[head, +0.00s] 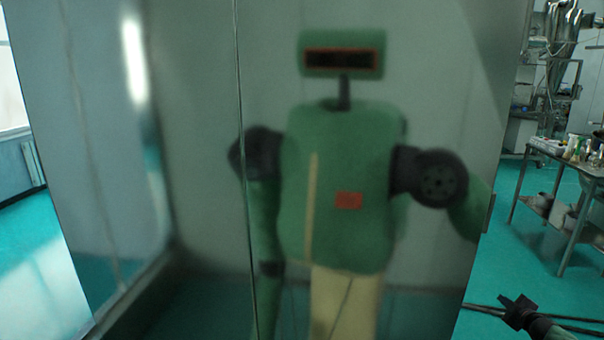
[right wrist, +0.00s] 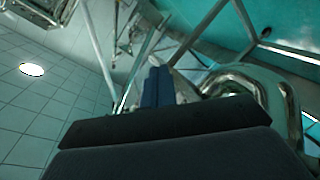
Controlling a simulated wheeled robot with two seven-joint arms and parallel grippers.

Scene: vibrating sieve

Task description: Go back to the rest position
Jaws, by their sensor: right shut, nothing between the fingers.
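My right gripper (head: 511,302) shows at the lower right of the head view, dark, with its arm coming in from the bottom edge. It is apart from the large metal panel to its left. In the right wrist view its two fingers (right wrist: 157,87) are side by side, shut, with nothing between them. My left gripper is not in view. No object is held in my right gripper.
A shiny metal panel (head: 205,130) fills most of the head view and mirrors my green body. A metal table (head: 545,150) with glassware stands at the right. Green floor (head: 515,265) lies between. Curved shiny metal tubing (right wrist: 283,90) is close beside the fingers in the wrist view.

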